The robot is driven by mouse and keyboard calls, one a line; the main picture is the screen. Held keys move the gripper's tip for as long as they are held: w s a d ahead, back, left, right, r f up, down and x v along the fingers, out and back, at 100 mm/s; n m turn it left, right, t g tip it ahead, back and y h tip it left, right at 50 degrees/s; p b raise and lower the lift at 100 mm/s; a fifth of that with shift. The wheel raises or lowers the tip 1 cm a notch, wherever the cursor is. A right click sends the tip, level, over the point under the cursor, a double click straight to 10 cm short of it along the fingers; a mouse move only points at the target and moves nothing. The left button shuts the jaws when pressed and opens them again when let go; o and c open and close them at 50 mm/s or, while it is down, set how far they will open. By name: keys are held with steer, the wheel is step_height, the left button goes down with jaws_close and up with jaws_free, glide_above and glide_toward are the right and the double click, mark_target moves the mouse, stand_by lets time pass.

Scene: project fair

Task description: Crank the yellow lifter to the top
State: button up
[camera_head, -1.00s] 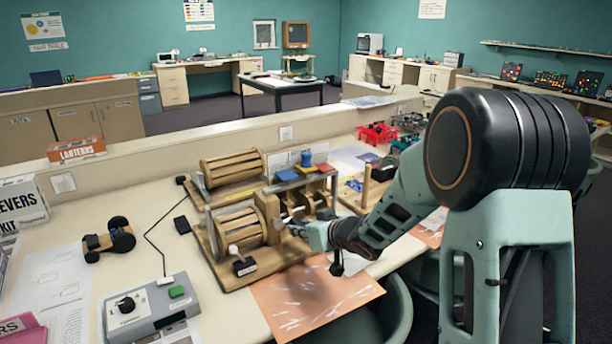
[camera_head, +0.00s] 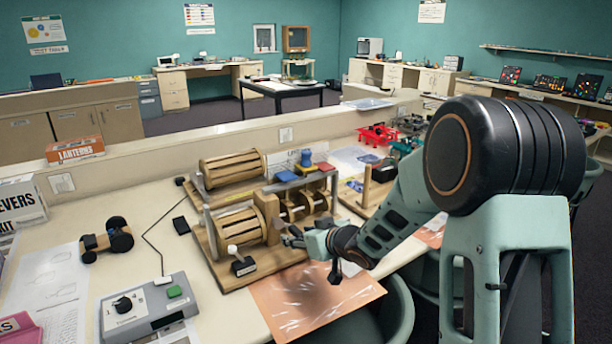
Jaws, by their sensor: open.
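The wooden cam machine (camera_head: 218,272) stands on the bench, with slatted drums on its left and round wooden cams (camera_head: 300,206) on its right. Small coloured lifter blocks sit above the cams: blue ones, a red one (camera_head: 325,167) and a small yellow one (camera_head: 305,169), which is partly hidden by the blue block (camera_head: 306,157) and whose height is hard to judge. A crank-like part with a white knob (camera_head: 232,249) and black block is at the machine's front left. My gripper (camera_head: 289,236) is open and empty, in front of the cams, right of that knob. I cannot tell whether it touches the machine.
A grey control box (camera_head: 148,312) with a dial and green button sits at front left. An orange sheet (camera_head: 315,300) lies at the bench edge below my gripper. A wooden board with a post (camera_head: 367,187) stands right of the machine. A chair (camera_head: 385,315) is below the edge.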

steer(key=shift+p+v, duration=0.5)
steer(key=shift+v, duration=0.35)
steer(key=p+v, duration=0.3)
steer(key=v, duration=0.3)
steer(key=shift+s+d, duration=0.1)
